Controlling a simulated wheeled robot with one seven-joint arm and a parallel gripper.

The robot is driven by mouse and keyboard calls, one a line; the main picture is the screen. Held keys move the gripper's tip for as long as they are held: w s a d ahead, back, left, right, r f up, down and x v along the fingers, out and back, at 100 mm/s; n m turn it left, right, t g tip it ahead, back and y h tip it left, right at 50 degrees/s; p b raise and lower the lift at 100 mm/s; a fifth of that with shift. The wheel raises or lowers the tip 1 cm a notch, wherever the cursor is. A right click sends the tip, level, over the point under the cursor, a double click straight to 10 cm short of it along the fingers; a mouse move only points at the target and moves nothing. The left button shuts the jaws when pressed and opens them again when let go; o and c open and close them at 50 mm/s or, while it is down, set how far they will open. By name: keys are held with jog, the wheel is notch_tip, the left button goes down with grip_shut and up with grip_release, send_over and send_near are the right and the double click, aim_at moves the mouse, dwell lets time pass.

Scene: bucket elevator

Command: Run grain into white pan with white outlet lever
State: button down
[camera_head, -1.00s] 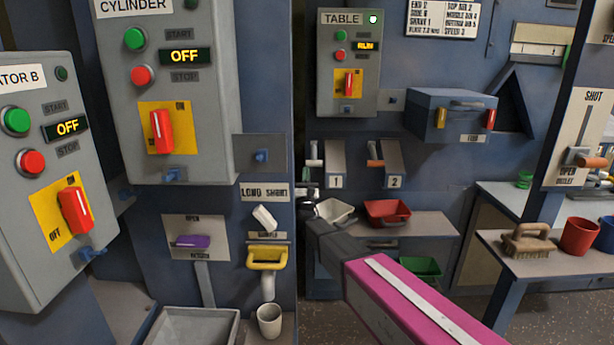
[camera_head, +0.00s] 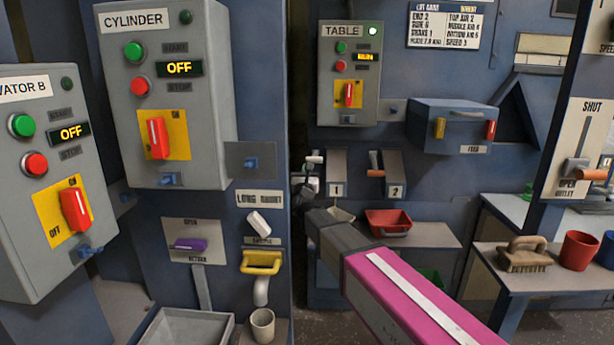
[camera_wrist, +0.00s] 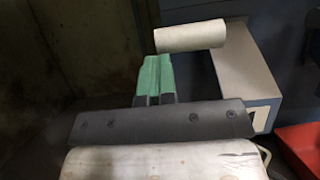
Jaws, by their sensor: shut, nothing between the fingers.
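The white outlet lever (camera_head: 314,159) has a white cylindrical grip at outlet 1. In the wrist view its grip (camera_wrist: 190,37) lies across the picture just beyond my fingertips. My gripper (camera_wrist: 155,78) has green fingertips pressed together and empty. They point at the left part of the grip; whether they touch it I cannot tell. In the head view my gripper (camera_head: 305,187) is small and partly hidden, just below the lever. The white pan (camera_head: 341,215) stands below outlet 1, mostly hidden behind my arm. Its contents are not visible.
Outlet 2 has an orange-handled lever (camera_head: 376,160) to the right. A red pan (camera_head: 389,222) stands below it and shows in the wrist view (camera_wrist: 300,145). The blue feed box (camera_head: 455,125) is on the wall above right. A blue post stands left of my gripper.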

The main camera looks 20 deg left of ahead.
aim_at(306, 158)
notch_tip(306, 158, up, 4)
jog(key=shift+w+r, duration=0.1)
jog(key=shift+r, duration=0.05)
jog(key=shift+w+a+r, duration=0.1)
jog(key=shift+w+r, duration=0.1)
jog(key=shift+r, duration=0.55)
jog(key=shift+w+r, duration=0.15)
jog(key=shift+r, duration=0.55)
jog(key=shift+s, duration=0.1)
